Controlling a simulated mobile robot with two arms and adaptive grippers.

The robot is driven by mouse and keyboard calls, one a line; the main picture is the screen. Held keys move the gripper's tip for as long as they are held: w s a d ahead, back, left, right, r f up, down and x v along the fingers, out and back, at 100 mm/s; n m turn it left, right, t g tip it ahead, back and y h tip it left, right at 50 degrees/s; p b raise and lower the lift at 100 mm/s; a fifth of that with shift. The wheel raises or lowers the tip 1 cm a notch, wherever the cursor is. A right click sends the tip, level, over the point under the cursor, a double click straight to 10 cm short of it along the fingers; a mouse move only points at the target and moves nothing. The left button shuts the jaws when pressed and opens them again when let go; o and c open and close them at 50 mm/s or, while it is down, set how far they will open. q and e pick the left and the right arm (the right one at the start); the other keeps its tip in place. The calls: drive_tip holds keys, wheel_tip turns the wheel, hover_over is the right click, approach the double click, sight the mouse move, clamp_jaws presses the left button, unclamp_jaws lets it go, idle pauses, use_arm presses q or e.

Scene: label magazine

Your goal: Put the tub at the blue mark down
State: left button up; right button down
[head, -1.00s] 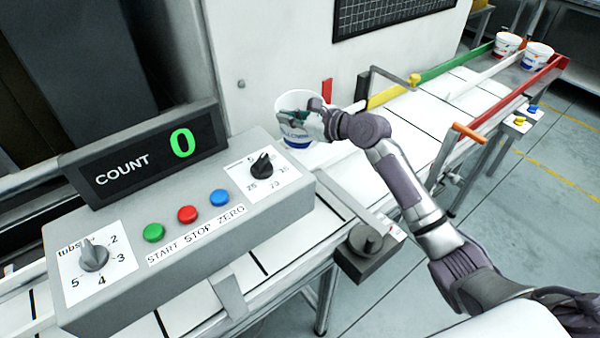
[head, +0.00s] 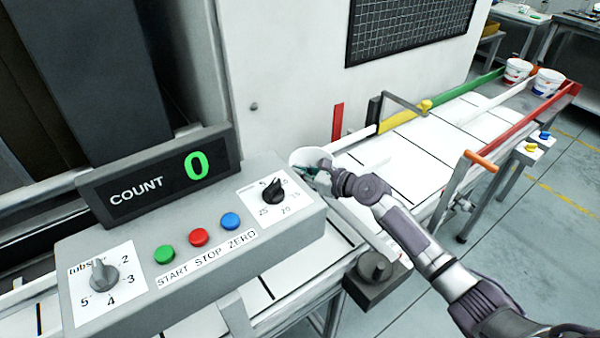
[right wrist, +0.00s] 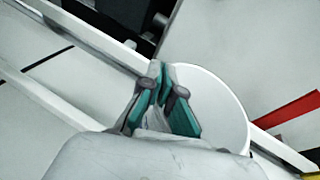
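A white tub (head: 303,157) is behind the control box in the head view, and the box hides its lower part. My right gripper (head: 318,172) is at the tub's near right side. In the right wrist view the tub's round opening (right wrist: 222,100) shows, and the teal-padded fingers of my right gripper (right wrist: 160,90) are closed together on its wall. Whether the tub's base touches the belt is hidden. I cannot make out a blue mark near it. My left gripper is not in view.
The grey control box (head: 210,270) with knobs and buttons stands close in front of the tub; its display (head: 160,180) reads COUNT 0. Two other white tubs, one left (head: 516,71) and one right (head: 546,83), stand at the far end. A red guide rail (head: 520,110) edges the conveyor.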

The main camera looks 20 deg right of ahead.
drive_tip(key=shift+r, duration=0.1)
drive_tip(key=c, duration=1.3)
unclamp_jaws()
drive_tip(key=shift+f, duration=0.2)
drive_tip(key=shift+r, duration=0.25)
drive_tip(key=v, duration=1.2)
drive_tip(key=shift+f, duration=0.1)
